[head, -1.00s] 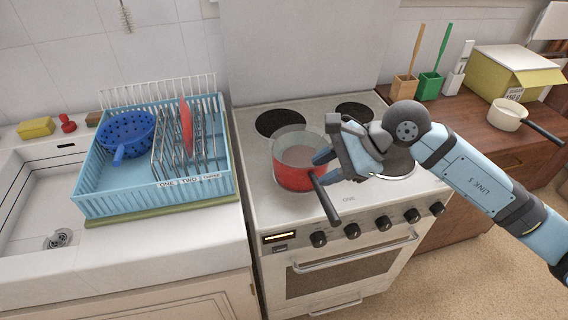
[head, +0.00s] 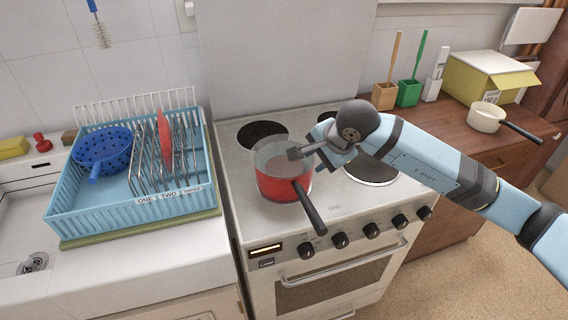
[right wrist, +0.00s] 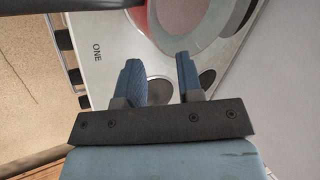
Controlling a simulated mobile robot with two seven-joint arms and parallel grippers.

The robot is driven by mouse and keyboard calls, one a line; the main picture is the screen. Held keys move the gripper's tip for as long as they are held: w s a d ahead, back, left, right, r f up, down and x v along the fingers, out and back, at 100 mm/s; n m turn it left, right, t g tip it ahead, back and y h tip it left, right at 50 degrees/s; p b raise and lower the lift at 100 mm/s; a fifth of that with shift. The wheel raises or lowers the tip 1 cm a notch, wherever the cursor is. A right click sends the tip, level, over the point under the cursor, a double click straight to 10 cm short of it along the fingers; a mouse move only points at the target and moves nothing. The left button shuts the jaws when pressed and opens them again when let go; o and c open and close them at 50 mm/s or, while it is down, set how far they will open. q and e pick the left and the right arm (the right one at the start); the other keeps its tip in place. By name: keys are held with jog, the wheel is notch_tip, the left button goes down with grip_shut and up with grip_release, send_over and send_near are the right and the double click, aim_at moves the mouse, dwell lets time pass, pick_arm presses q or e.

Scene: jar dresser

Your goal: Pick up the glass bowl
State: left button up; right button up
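The glass bowl (head: 277,156) is clear and sits in the top of a red pot (head: 283,184) on the stove. In the right wrist view the bowl (right wrist: 188,18) shows at the top, beyond the fingertips, partly cut off by the frame. My right gripper (head: 306,143) is at the right rim of the bowl and pot. In the right wrist view its two blue fingers (right wrist: 158,65) are apart with nothing held between them. Whether a finger touches the rim cannot be told. My left gripper is not in view.
The pot's black handle (head: 309,206) points toward the front of the stove (head: 226,150). A blue dish rack (head: 75,228) with a blue colander (head: 103,146) stands at left. At right, a cream pan (head: 484,120) and utensil holders stand on the wooden counter.

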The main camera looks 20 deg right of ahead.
jog(key=x, duration=0.5)
jog(key=shift+s+a, duration=0.15)
grip_shut()
